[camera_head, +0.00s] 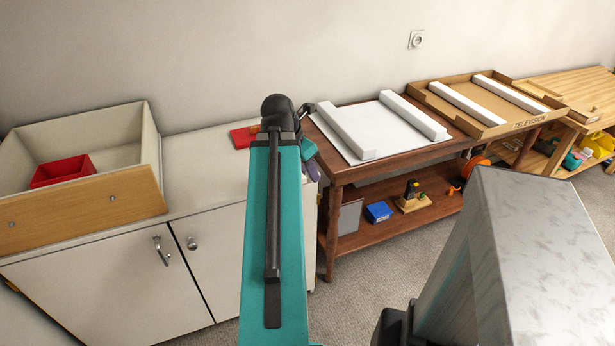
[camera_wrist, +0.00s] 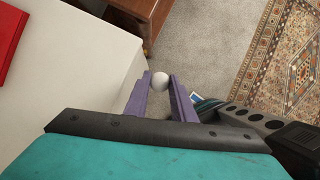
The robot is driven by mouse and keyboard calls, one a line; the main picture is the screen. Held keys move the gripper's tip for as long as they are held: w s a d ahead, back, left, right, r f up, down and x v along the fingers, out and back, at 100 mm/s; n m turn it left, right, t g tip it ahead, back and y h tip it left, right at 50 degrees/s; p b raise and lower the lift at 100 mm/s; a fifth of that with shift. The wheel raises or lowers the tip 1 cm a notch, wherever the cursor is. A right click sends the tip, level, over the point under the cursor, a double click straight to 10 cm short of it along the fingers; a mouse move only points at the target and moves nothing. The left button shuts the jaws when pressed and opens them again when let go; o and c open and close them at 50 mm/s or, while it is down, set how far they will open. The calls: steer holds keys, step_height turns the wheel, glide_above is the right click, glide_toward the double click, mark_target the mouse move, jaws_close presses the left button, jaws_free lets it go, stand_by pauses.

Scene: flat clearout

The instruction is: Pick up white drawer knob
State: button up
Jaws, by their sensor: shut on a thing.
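The white drawer knob (camera_wrist: 160,79) is a small round ball between the tips of my gripper's purple fingers in the wrist view. My gripper (camera_wrist: 160,84) is shut on it, with carpet visible below and the white cabinet edge to the left. In the head view my teal arm hides most of the gripper; part of a purple finger (camera_head: 313,168) shows at the cabinet's right end. The knob cannot be made out in the head view.
The white cabinet (camera_head: 215,180) carries a drawer box (camera_head: 85,214) with a red bin (camera_head: 63,170), and a red item (camera_head: 243,137). A brown wooden table (camera_head: 350,172) stands close to its right. A patterned rug (camera_wrist: 280,60) lies on open carpet.

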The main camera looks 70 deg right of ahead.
steer(key=shift+s+a+f+b, duration=0.15)
steer(key=shift+s+a+b, duration=0.25)
steer(key=shift+b, duration=1.55)
steer(key=shift+s+a+b, duration=0.15)
steer(key=shift+a+b, duration=0.1)
steer(key=shift+b, duration=0.5)
steer(key=shift+a+r, duration=0.1)
steer(key=shift+r, duration=0.1)
